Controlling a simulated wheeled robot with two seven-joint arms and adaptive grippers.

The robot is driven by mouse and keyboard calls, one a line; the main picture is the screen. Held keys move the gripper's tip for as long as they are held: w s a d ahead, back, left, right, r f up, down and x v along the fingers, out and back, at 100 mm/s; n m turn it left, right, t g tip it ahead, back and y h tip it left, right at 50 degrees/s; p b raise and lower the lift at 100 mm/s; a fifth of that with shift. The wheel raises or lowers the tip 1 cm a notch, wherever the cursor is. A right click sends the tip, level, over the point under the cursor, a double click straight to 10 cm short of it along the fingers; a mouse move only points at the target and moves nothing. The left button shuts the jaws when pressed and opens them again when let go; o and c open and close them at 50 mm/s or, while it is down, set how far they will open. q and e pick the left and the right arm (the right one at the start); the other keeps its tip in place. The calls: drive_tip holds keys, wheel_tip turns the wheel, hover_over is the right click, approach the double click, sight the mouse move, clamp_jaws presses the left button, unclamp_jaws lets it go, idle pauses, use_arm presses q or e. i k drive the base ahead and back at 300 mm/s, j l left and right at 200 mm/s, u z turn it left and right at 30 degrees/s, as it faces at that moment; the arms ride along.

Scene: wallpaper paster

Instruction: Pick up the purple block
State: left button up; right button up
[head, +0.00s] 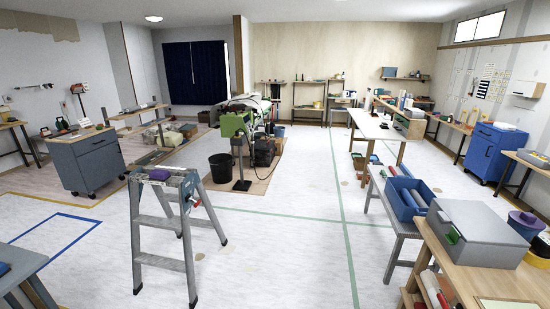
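A small purple block (159,173) sits on the top platform of a grey stepladder (163,222), left of the middle in the head view. Several small things lie beside it on the ladder top, too small to tell clearly. Neither of my grippers shows in the head view.
A wooden table with a grey case (478,231) stands at the front right, beside a bench with a blue crate (408,197). A blue-grey cabinet (88,163) stands at the left, a black bucket (221,167) behind the ladder. Floor right of the ladder is clear.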

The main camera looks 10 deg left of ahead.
sight(157, 174)
drive_tip(key=i, duration=0.8)
drive_tip(key=i+u, duration=0.2)
drive_tip(key=i, duration=0.55)
drive_tip(key=i+u, duration=0.25)
drive_tip(key=i, duration=0.15)
drive_tip(key=i+l+u, duration=0.2)
drive_tip(key=i, duration=0.2)
drive_tip(key=i+u, duration=0.45)
drive_tip(key=i+l+u, duration=0.15)
drive_tip(key=i+u, duration=0.15)
drive_tip(key=u, duration=0.15)
drive_tip(key=i+l+u, duration=0.25)
drive_tip(key=u, duration=0.15)
drive_tip(key=i+l+u, duration=0.45)
